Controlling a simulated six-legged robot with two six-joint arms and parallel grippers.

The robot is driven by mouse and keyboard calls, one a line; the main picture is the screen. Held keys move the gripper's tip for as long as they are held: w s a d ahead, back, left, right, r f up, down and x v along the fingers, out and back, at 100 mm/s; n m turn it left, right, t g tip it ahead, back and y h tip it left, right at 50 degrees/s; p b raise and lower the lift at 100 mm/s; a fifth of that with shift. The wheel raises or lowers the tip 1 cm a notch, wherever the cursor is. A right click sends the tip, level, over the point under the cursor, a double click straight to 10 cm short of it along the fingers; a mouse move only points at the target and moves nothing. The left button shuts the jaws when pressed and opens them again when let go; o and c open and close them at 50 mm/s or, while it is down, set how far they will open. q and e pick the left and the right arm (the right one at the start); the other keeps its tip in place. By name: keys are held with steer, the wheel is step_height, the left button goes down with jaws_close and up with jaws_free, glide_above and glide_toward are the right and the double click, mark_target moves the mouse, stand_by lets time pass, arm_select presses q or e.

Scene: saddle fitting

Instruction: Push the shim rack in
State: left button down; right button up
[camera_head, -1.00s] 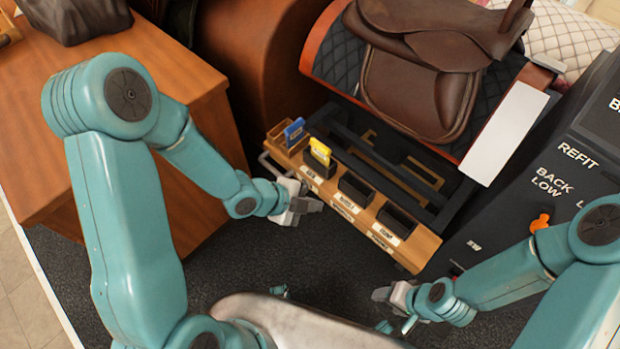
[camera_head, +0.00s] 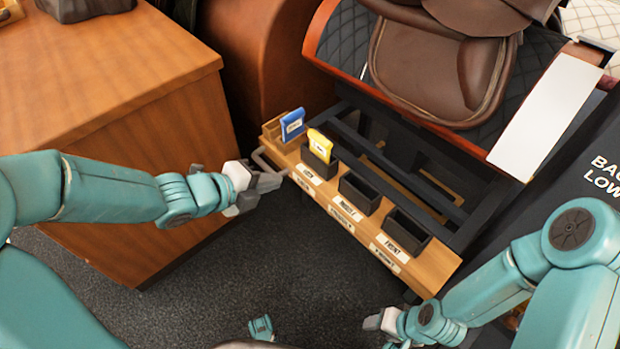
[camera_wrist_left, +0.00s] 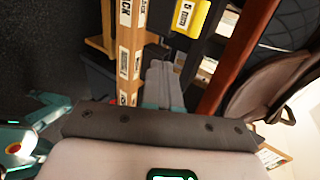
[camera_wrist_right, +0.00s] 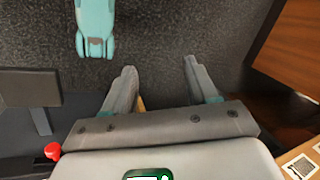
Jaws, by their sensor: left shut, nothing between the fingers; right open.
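The shim rack (camera_head: 352,226) is a long wooden bar with labels and black bins, standing out in front of the black frame (camera_head: 440,196) under the saddle (camera_head: 425,78). A blue shim (camera_head: 292,124) stands at its left end and a yellow shim (camera_head: 319,146) in a bin. Two bins look empty. The rack also shows in the left wrist view (camera_wrist_left: 130,65). My right gripper (camera_head: 372,322) is open and empty, low at right.
A wooden cabinet (camera_head: 110,80) stands at the left, close to my left arm. A dark console (camera_head: 602,170) with white lettering is at the right. The dark carpet (camera_head: 290,265) in front of the rack is clear.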

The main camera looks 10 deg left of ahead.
arm_select(q)
steer(key=f+b, duration=0.1)
steer(key=b, duration=0.6)
glide_toward(322, 166)
steer(key=shift+t, duration=0.3)
steer(key=w+d+f, duration=0.2)
steer(key=w+f, duration=0.1)
steer(key=shift+d+f, duration=0.2)
steer(key=shift+f, duration=0.1)
steer(key=shift+w+d+r, duration=0.1)
steer(key=shift+w+d, duration=0.35)
steer(key=shift+w, duration=0.15)
arm_select(e)
step_height(322, 166, down, 7)
steer(key=w, duration=0.1)
steer(key=shift+w+d+f+t, duration=0.15)
steer(key=shift+d+t, duration=0.15)
